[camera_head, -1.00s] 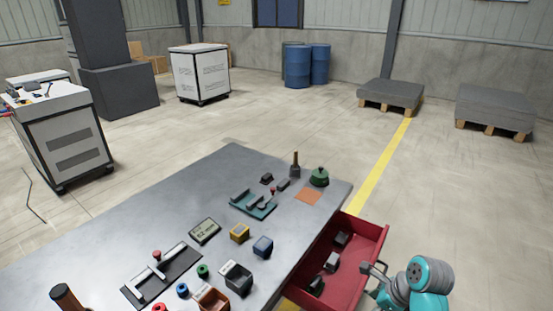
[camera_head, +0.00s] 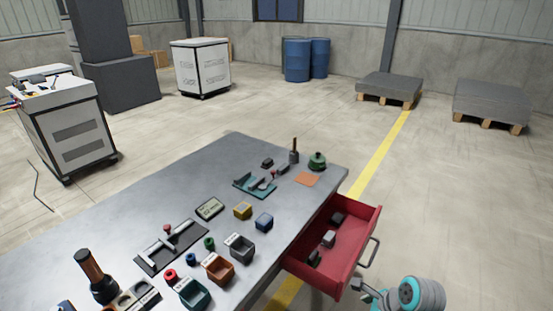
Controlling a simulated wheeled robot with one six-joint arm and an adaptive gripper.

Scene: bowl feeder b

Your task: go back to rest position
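Part of my own arm, with teal and grey joints, shows at the lower right edge, beside the open red drawer (camera_head: 350,262). The drawer stands pulled out from the right side of the grey metal table (camera_head: 105,232). Its grey handle (camera_head: 370,253) is on the outer front, and my arm is just below it in the picture. Several dark and grey blocks (camera_head: 329,239) lie inside the drawer.
Open floor lies right of the drawer.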

